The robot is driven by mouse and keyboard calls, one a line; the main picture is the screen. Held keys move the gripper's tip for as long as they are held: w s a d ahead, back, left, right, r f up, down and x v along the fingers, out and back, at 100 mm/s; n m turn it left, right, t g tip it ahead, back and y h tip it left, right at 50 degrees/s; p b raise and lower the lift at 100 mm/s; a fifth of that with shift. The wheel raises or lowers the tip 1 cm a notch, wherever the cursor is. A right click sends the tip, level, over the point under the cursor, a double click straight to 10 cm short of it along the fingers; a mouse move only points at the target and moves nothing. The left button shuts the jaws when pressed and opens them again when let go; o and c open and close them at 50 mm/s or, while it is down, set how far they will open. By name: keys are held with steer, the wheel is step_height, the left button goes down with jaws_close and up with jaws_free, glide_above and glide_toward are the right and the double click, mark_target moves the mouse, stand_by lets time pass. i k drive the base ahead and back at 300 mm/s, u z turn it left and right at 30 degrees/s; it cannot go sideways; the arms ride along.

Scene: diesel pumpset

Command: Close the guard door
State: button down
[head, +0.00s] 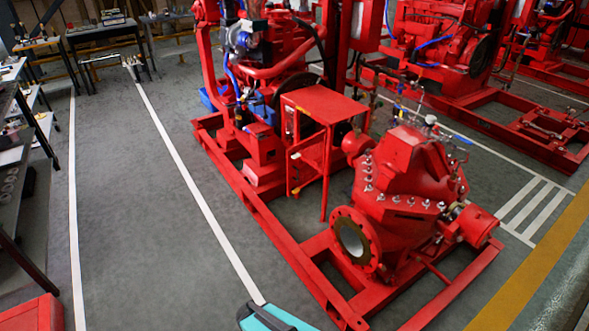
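The red guard (322,103) is a box-like frame with a flat top, standing on the pumpset's red base between the engine and the pump. A red framed panel, which looks like the guard door (307,171), is on its left side, with small pale and yellow marks along its left edge. It seems to stand out at an angle from the frame, but I cannot tell how far it is open. The guard's inside is partly hidden by its posts. My gripper is not in view.
The red pump (405,180) with its round flange (353,238) stands in front right of the guard. The red engine (275,55) is behind it. Grey floor (135,190) left of the base rail (262,222) is clear. Benches stand at far left.

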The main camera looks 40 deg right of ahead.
mark_target(293, 172)
steer(key=z, duration=0.05)
steer(key=i, duration=0.95)
steer(key=u, duration=0.05)
